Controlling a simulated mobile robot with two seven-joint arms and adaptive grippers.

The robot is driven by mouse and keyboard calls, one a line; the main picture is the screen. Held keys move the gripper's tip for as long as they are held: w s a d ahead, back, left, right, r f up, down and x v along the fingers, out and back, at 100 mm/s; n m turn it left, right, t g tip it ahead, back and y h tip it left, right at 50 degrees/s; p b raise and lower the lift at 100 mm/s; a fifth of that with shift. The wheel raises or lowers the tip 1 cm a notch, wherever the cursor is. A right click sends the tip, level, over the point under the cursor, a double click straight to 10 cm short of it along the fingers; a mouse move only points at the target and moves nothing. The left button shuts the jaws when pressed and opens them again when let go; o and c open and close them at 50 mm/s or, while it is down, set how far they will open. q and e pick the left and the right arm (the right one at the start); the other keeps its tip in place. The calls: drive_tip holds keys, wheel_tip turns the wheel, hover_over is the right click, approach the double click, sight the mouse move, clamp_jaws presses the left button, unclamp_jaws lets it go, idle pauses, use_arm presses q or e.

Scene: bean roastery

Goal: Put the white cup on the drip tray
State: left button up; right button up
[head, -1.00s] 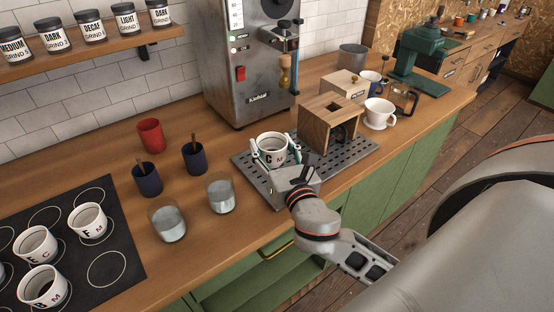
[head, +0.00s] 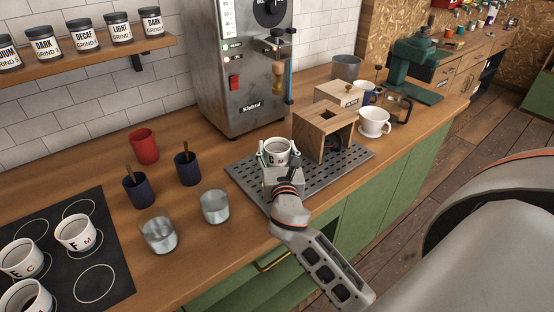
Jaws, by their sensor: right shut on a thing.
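The white cup (head: 277,155) has dark lettering on its side and a dark inside. It is upright over the left part of the grey slotted drip tray (head: 244,176), in front of the steel machine. My right gripper (head: 277,157) comes from the front and is shut on the cup, one finger on each side. The gripper body hides the cup's base, so I cannot tell whether it touches the tray. My left gripper is not in view.
A wooden box-shaped stand (head: 322,133) is on the tray just right of the cup. Two glasses (head: 215,207) and dark blue cups (head: 188,169) stand left of the tray. More lettered cups (head: 76,233) sit on the black mat (head: 106,261). A white cup on a saucer (head: 374,121) is further right.

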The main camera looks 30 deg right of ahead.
sight(276, 150)
wheel_tip(276, 150, down, 3)
drive_tip(key=shift+r+b, duration=0.15)
drive_tip(key=shift+b, duration=0.25)
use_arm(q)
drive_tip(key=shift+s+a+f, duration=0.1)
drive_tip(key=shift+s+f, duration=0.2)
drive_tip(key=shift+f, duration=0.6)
use_arm(e)
drive_tip(key=shift+f, duration=0.25)
drive_tip(key=o, duration=1.4)
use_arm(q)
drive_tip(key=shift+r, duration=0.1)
use_arm(e)
drive_tip(key=shift+r, duration=0.1)
